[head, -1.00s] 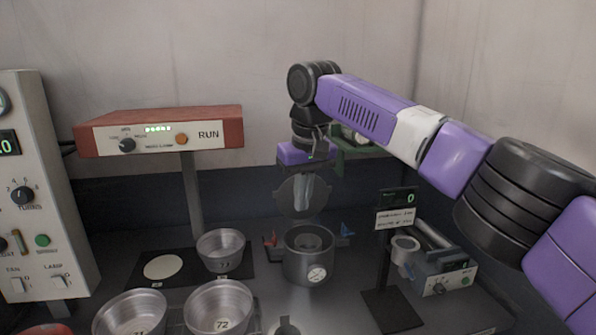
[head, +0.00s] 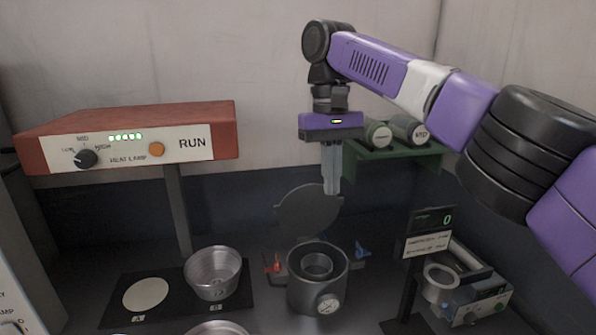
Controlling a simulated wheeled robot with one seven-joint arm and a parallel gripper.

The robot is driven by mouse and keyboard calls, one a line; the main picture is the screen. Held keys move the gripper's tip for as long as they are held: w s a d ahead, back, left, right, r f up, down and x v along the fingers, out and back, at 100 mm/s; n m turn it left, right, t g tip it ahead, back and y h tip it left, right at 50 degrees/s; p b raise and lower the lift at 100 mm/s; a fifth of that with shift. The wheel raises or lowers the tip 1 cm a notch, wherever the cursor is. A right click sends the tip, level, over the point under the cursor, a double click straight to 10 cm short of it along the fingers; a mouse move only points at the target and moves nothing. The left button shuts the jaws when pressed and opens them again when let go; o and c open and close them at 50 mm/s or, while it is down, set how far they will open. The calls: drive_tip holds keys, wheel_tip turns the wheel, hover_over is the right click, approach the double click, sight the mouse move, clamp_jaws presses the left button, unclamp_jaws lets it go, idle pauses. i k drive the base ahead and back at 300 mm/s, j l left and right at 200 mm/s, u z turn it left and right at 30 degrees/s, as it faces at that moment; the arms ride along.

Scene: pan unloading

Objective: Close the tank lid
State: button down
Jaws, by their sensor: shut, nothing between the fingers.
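The tank (head: 318,291) is a dark grey cylinder with a round gauge on its front, standing on the bench in the head view. Its round dark lid (head: 308,211) stands open, tilted up behind the tank mouth. A smaller metal ring or pan shows inside the tank. My gripper (head: 331,186) points down, shut and empty, at the upper right edge of the lid; its fingertips overlap the lid's edge in the picture, and I cannot tell whether they touch it.
A red valve handle (head: 272,262) and a blue one (head: 361,250) flank the tank. A metal pan (head: 214,273) sits on a black mat at left. A heat lamp box (head: 130,138) overhangs the left. A green shelf (head: 395,160) with canisters is behind my gripper. A display stand (head: 427,240) is at right.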

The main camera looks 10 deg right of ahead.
sight(307, 210)
drive_tip(key=i, duration=0.95)
